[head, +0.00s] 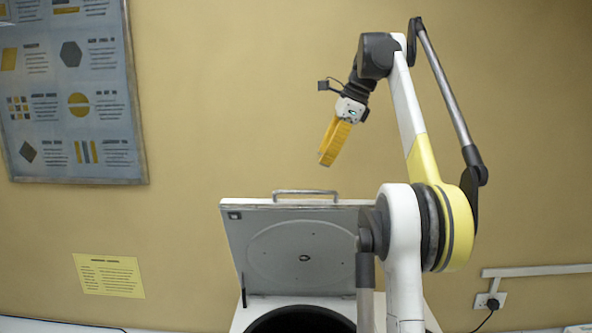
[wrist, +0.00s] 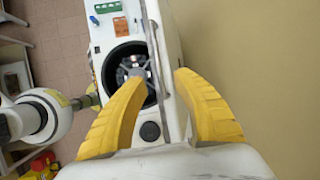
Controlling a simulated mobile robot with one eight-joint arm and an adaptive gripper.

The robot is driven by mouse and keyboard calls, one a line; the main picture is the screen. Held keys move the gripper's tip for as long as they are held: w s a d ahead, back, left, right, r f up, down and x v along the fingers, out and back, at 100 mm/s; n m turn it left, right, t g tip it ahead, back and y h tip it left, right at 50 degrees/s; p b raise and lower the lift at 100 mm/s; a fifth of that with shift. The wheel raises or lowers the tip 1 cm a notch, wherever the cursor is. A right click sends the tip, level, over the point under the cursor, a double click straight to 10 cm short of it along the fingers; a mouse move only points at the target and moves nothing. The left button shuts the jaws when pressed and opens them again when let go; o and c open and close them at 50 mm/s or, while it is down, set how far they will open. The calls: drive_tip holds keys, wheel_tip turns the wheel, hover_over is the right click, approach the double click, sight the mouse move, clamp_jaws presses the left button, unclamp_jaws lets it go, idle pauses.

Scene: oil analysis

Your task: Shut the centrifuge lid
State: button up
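The centrifuge lid (head: 275,240) stands raised and open, its grey inner face with a round plate towards the head camera. A metal handle (head: 305,192) runs along its top edge. The dark bowl (head: 300,320) is uncovered below; the wrist view shows the rotor (wrist: 130,68) inside and the white centrifuge body (wrist: 110,28). The lid shows nearly edge-on there. My gripper (head: 326,161) hangs above the lid, apart from it, its yellow fingers angled down. The wrist view shows the fingers (wrist: 160,82) spread and holding nothing. My arm hides the lid's right part in the head view.
A wall stands behind the centrifuge, with a framed poster (head: 72,95) and a yellow notice (head: 108,276). A plug and socket (head: 490,301) are at the right. Red and yellow items (wrist: 40,168) lie low at the wrist view's left. The air left of my gripper is clear.

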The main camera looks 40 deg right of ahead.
drive_tip(key=b+x, duration=0.1)
drive_tip(key=x, duration=0.9)
drive_tip(key=shift+s+a+f, duration=0.1)
drive_tip(key=shift+s+f, duration=0.05)
drive_tip(key=shift+f, duration=0.15)
clamp_jaws()
